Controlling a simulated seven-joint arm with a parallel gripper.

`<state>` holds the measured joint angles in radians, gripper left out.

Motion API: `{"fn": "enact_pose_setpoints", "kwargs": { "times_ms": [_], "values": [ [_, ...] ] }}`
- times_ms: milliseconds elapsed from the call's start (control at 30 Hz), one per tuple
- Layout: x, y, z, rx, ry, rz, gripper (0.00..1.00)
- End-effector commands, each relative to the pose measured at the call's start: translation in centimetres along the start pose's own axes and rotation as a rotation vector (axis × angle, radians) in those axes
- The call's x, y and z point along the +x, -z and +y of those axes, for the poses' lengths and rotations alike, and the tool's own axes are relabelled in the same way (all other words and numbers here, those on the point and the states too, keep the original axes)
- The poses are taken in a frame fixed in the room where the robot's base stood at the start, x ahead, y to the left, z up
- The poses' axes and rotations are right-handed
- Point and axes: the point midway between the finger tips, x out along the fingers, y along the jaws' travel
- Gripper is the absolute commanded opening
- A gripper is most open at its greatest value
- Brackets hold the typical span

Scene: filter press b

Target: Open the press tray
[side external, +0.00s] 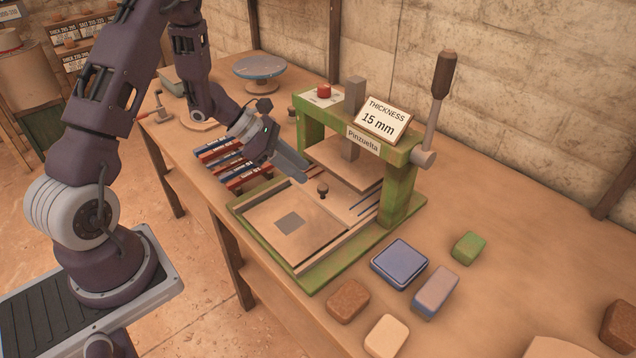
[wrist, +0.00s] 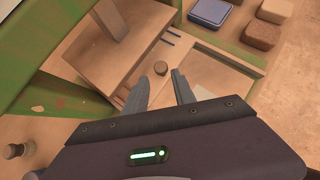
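The press tray (side external: 320,228) is a flat beige plate with a grey square, lying on the green base in front of the press frame. It also shows in the wrist view (wrist: 222,72). A small dark knob (side external: 322,187) stands upright at the tray's side towards the press; it also shows in the wrist view (wrist: 160,68). My gripper (side external: 303,171) is above and beside the knob, apart from it. In the wrist view my gripper (wrist: 161,79) is open and empty, with the knob just beyond the gap between its fingertips.
The green press frame (side external: 398,195) stands close by, with its upper plate (side external: 345,165) and a lever (side external: 437,100) at the right. Colored blocks, including a blue one (side external: 400,262), lie on the table's right. Red and blue bars (side external: 222,160) lie left of the base.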

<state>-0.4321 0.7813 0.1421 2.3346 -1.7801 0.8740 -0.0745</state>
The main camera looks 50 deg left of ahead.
Motion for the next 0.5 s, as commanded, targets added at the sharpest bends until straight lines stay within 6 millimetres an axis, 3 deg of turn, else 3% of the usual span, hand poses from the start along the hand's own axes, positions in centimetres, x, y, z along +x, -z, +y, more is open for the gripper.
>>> {"fn": "enact_pose_setpoints", "kwargs": {
  "times_ms": [300, 500],
  "values": [
    [5.7, -0.1, -0.2, 0.004, 0.005, -0.001, 0.32],
    [6.6, -0.2, -0.1, 0.006, 0.003, -0.001, 0.32]
  ]
}}
